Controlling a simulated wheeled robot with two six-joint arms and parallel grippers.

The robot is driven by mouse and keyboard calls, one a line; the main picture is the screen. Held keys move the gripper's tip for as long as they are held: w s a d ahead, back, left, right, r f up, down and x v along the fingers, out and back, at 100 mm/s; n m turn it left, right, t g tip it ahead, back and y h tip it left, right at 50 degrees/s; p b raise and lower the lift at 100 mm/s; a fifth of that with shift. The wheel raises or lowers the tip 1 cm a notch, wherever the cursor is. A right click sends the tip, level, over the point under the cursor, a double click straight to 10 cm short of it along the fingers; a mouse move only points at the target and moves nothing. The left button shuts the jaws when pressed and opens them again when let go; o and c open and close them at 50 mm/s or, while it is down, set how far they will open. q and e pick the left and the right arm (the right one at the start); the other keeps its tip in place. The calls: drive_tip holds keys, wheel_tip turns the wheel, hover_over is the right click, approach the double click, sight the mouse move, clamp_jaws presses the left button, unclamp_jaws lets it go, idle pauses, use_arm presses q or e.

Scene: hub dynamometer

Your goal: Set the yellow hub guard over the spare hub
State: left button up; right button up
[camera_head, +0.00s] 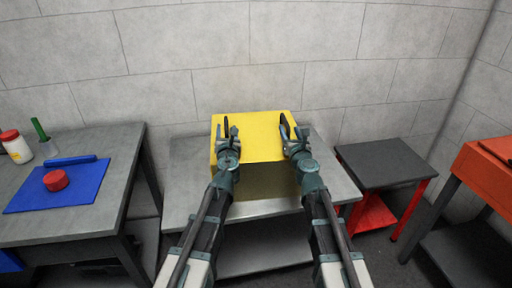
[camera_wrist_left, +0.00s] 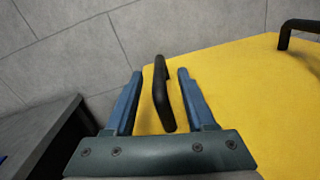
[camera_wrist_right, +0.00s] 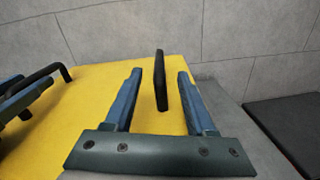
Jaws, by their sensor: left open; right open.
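The yellow hub guard (camera_head: 258,138) is a large box on the grey middle table (camera_head: 327,192), with a black handle near each side of its top. My left gripper (camera_head: 227,132) is open with its fingers on either side of the left handle (camera_wrist_left: 161,95). My right gripper (camera_head: 291,131) is open with its fingers on either side of the right handle (camera_wrist_right: 160,82). The guard's top also shows in the left wrist view (camera_wrist_left: 245,95) and the right wrist view (camera_wrist_right: 95,85). I cannot see a spare hub in any view.
A dark-topped red cart (camera_head: 385,163) stands right of the middle table. An orange unit (camera_head: 485,170) stands at far right. A block wall is behind.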

sight(226, 121)
use_arm(q)
drive_tip(key=w, duration=0.4)
drive_tip(key=shift+w+a, duration=0.35)
drive_tip(key=shift+w, duration=0.05)
use_arm(e)
drive_tip(key=w, duration=0.4)
drive_tip(key=shift+w+a, duration=0.35)
drive_tip(key=shift+a, duration=0.05)
use_arm(q)
drive_tip(key=shift+s, duration=0.1)
clamp_jaws()
use_arm(e)
clamp_jaws()
